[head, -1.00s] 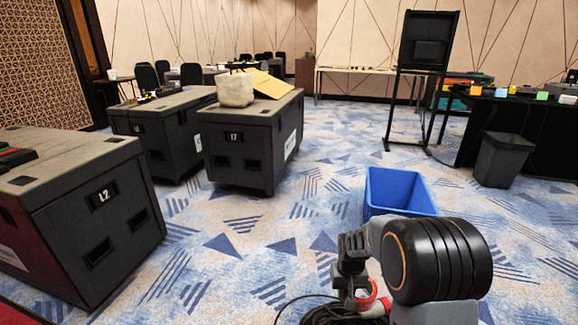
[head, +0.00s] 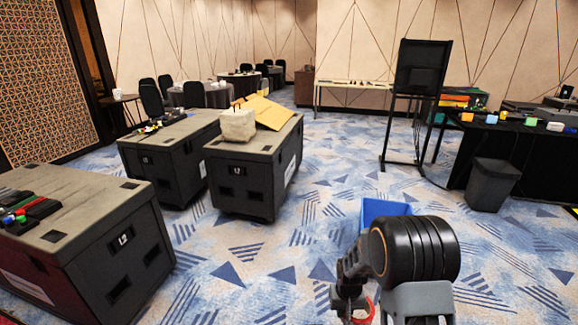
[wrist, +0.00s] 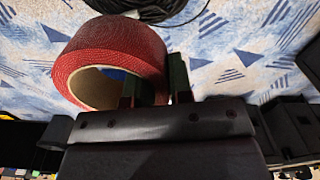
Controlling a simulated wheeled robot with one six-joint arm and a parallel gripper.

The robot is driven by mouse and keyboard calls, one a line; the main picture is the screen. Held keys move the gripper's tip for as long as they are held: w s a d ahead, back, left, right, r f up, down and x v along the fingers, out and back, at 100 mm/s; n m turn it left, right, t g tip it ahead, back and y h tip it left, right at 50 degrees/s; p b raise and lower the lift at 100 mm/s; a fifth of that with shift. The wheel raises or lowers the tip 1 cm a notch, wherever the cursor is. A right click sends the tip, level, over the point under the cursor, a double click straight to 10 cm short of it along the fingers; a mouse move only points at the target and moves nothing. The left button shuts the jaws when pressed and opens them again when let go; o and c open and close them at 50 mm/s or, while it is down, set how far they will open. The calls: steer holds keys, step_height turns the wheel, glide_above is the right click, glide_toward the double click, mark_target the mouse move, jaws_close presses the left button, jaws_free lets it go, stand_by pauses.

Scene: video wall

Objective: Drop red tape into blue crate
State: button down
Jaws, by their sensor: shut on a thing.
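The red tape (wrist: 112,45) is a thick roll with a cardboard core. My gripper (wrist: 153,84) is shut on it, one finger inside the ring and one outside, in the wrist view. In the head view, a small part of the red tape (head: 363,312) shows low beside my arm, above the carpet. The blue crate (head: 384,209) stands on the floor just beyond my arm, which hides much of it. The inside of the crate is mostly hidden.
Black cases stand on the left, the nearest marked L2 (head: 122,238). A case (head: 255,165) behind bears a pale block and a yellow envelope. A black bin (head: 492,184) and a screen stand (head: 420,85) are at right. Carpet between the cases and crate is clear.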

steer(key=shift+s+r+p, duration=0.15)
steer(key=shift+r+p, duration=0.9)
steer(key=shift+r, duration=0.05)
steer(key=shift+s+r+p, duration=0.1)
steer(key=shift+r+p, duration=0.95)
steer(key=shift+r, duration=0.05)
steer(key=shift+f, duration=0.1)
